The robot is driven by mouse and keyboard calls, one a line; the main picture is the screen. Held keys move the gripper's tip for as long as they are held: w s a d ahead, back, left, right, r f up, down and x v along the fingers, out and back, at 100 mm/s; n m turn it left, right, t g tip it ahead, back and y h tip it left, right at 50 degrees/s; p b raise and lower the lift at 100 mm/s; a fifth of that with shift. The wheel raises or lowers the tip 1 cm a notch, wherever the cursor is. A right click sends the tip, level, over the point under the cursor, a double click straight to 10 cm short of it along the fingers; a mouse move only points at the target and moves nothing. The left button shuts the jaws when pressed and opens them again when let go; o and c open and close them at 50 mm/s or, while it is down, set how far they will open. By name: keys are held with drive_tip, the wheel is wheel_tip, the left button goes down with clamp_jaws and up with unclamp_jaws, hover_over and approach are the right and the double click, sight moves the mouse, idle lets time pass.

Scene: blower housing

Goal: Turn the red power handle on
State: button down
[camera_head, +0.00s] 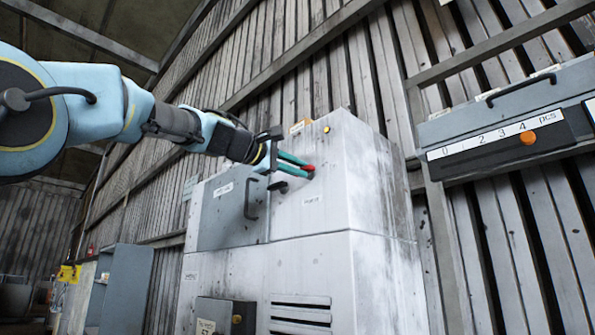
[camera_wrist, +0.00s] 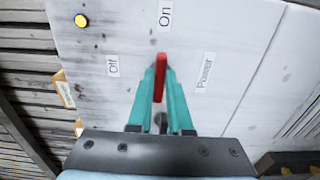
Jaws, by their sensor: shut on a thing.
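The red power handle (camera_wrist: 160,77) is on the pale front panel of the cabinet. In the wrist view it lies between my gripper's two teal fingers, and its free end points toward the "On" label (camera_wrist: 165,13). The "Off" label (camera_wrist: 112,66) is to its left and the "Power" label (camera_wrist: 205,72) to its right. My gripper (camera_wrist: 161,75) is shut on the handle. In the head view, the red tip of the handle (camera_head: 309,168) shows at the ends of my gripper's fingers (camera_head: 300,166); the rest is mostly hidden.
The cabinet (camera_head: 310,270) has a grey door (camera_head: 225,212) with a dark pull left of my fingers. A yellow lamp (camera_head: 326,129) sits above the handle. A grey box with an orange button (camera_head: 527,138) hangs at right. Space in front of the cabinet looks clear.

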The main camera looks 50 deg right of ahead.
idle(0.4)
drive_tip(key=c, duration=0.8)
unclamp_jaws()
drive_tip(key=shift+c, duration=0.2)
drive_tip(key=a+b, duration=0.4)
drive_tip(key=a, duration=0.6)
drive_tip(key=shift+w+a, duration=0.25)
drive_tip(key=shift+a, duration=0.15)
